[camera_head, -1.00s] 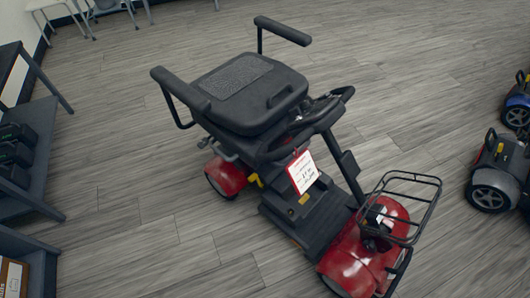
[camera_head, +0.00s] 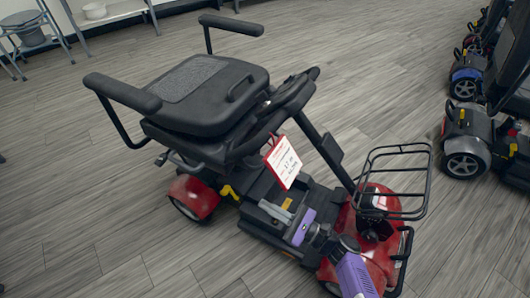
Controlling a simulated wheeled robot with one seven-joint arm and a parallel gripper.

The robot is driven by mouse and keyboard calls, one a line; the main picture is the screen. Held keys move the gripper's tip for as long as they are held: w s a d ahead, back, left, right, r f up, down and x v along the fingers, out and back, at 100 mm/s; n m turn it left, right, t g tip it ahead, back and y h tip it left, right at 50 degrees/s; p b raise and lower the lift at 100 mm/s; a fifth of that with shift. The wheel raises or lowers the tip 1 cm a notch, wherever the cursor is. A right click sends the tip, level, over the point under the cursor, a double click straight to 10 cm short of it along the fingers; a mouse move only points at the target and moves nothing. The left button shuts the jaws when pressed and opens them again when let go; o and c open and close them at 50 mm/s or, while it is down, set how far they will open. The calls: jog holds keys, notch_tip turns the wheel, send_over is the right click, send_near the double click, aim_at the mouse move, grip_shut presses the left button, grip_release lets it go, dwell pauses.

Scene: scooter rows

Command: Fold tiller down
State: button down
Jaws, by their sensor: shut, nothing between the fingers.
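A red and black mobility scooter (camera_head: 193,197) stands in the middle of the view. Its black tiller (camera_head: 326,148) rises from the front and slants back toward the seat (camera_head: 205,88). The handlebar (camera_head: 292,92) is at the seat's front edge; whether it touches the seat I cannot tell. A white and red price tag (camera_head: 283,163) hangs below the handlebar. My gripper (camera_head: 273,211), on a purple and grey wrist, is over the scooter's floorboard, below the tag and left of the tiller's lower part. It looks shut and empty, apart from the tiller.
A black wire basket (camera_head: 396,180) is on the scooter's front, beside my arm. Other scooters, one grey (camera_head: 467,136) and one blue (camera_head: 466,78), stand in a row at the right. Chairs and a shelf are at the back left. Grey floor is clear at the left.

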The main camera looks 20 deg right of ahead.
aim_at(265, 142)
jog(key=w+d+r+m+t+y+b, duration=0.2)
jog(key=w+d+r+m+t, duration=0.3)
jog(key=r, duration=0.4)
jog(key=w+a+r+n, duration=0.1)
jog(key=w+a+r, duration=0.4)
jog(key=w+r, duration=0.15)
jog(key=shift+s+d+r+p, duration=0.8)
jog(key=shift+s+d+r, duration=0.05)
jog(key=shift+s+d, duration=0.2)
jog(key=shift+s+d+r+p, duration=0.35)
jog(key=shift+r+p, duration=0.2)
jog(key=shift+p, duration=0.05)
jog(key=shift+s+d+r+p, duration=0.3)
jog(key=shift+d+r+p, duration=0.05)
jog(key=shift+r+p, duration=0.25)
jog(key=shift+f, duration=0.25)
